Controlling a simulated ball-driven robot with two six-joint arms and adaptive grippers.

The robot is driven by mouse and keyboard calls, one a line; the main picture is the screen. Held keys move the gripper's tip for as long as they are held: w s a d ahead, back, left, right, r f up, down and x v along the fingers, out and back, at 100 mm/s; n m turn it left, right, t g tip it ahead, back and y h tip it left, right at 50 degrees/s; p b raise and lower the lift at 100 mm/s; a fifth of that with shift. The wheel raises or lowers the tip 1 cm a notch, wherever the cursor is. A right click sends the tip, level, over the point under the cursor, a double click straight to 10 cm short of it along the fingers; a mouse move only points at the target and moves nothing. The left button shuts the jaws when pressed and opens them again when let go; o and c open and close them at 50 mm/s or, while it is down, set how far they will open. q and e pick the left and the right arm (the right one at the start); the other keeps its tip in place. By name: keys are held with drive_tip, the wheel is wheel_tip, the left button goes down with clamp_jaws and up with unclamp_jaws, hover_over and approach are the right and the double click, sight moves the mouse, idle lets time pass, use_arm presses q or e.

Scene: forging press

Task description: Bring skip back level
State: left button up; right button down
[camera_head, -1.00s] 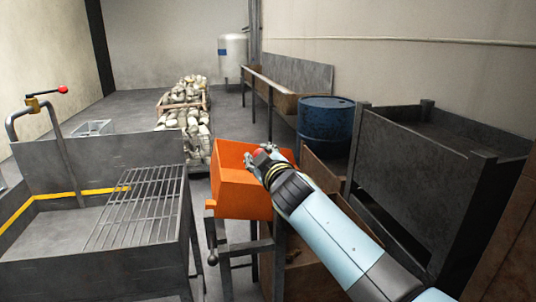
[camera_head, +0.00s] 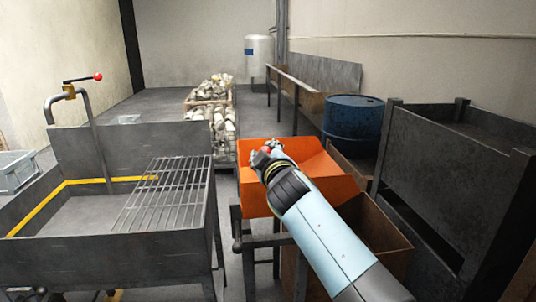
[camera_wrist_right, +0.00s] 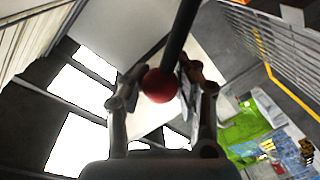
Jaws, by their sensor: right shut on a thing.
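The orange skip (camera_head: 330,172) sits on a dark stand in the middle of the head view. Its inside shows, and it looks tipped down toward the right, above a brown bin. My right gripper (camera_head: 264,150) is at its left part, on a red ball knob. In the right wrist view the fingers (camera_wrist_right: 160,88) are closed around a dark rod with the red knob (camera_wrist_right: 158,86) at its end. My right arm hides part of the skip's front. My left gripper is not in view.
The brown bin (camera_head: 385,235) stands right of the stand. A grey tank with a grating (camera_head: 165,195) is on the left. A blue drum (camera_head: 352,120) and a dark box frame (camera_head: 440,165) stand at right. Crates of pale pieces (camera_head: 212,110) lie behind.

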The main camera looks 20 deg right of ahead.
drive_tip(key=c, duration=1.5)
unclamp_jaws()
drive_tip(key=shift+s+a+f, duration=0.2)
drive_tip(key=shift+f, duration=0.45)
drive_tip(key=o, duration=0.6)
drive_tip(key=shift+a+r, duration=0.15)
drive_tip(key=shift+a, duration=0.1)
drive_tip(key=shift+r, duration=0.1)
drive_tip(key=shift+d+r, duration=0.1)
drive_tip(key=shift+w+r, duration=0.1)
drive_tip(key=shift+r, duration=0.4)
wheel_tip(320, 180, up, 9)
drive_tip(key=shift+f, duration=0.1)
